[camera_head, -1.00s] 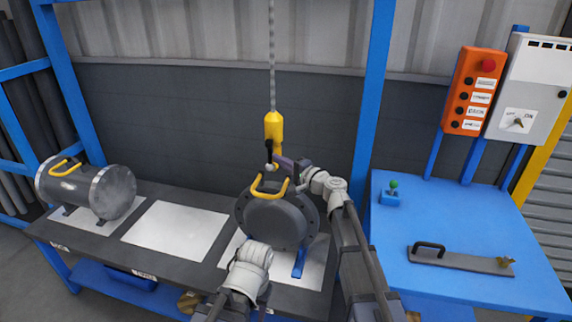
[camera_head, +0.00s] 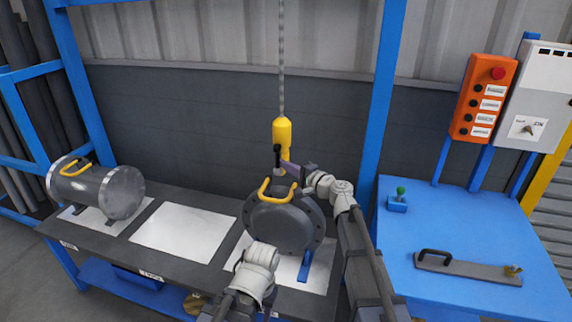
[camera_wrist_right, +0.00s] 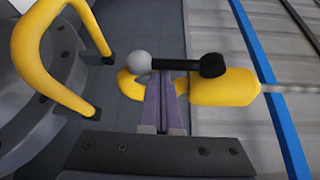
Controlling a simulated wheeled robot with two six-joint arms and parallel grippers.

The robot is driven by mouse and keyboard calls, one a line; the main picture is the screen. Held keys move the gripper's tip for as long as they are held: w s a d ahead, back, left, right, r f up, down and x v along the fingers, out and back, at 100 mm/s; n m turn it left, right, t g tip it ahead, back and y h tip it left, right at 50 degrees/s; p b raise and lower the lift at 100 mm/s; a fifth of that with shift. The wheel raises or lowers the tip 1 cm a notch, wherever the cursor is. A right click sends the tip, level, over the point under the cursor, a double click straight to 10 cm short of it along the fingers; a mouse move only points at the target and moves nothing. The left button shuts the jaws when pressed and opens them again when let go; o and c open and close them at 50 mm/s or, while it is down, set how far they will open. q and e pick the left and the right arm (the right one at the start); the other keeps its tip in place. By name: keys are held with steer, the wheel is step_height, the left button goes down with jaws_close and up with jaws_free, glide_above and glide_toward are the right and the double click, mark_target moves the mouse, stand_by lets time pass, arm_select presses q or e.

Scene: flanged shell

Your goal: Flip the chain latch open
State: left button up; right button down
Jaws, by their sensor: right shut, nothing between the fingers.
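The chain latch is a black lever (camera_wrist_right: 180,64) with a grey ball knob (camera_wrist_right: 139,63), on the yellow chain hook block (camera_head: 282,132). In the right wrist view the lever lies along the yellow block (camera_wrist_right: 225,87). My right gripper (camera_wrist_right: 160,100) is shut and empty, its purple fingertips right at the lever near the knob; I cannot tell whether they touch. In the head view the right gripper (camera_head: 288,166) is beside the hook, above the yellow handle (camera_head: 278,190) of the dark flanged shell (camera_head: 284,228). Only links of my left arm show; its gripper is out of view.
The hook hangs on a chain (camera_head: 282,60). A second flanged cylinder (camera_head: 110,190) lies at the left of the dark bench. A blue table (camera_head: 465,230) at the right bears a bar with a handle (camera_head: 465,267). A blue post (camera_head: 382,95) stands behind my right arm.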

steer(key=shift+s+a+m+p, duration=0.1)
steer(key=shift+s+m+p, duration=0.1)
steer(key=shift+m+p, duration=0.1)
steer(key=s+a+r+m+g+p, duration=0.1)
steer(key=s+r+m+g+p, duration=0.4)
steer(key=m+g+p, duration=0.6)
step_height(320, 180, up, 2)
steer(key=m+p, duration=0.1)
steer(key=p, duration=0.4)
steer(key=shift+s+a+r, duration=0.15)
steer(key=shift+s+a, duration=0.15)
steer(key=shift+a, duration=0.1)
steer(key=shift+r, duration=0.1)
stand_by(0.3)
steer(key=shift+d, duration=0.1)
stand_by(0.4)
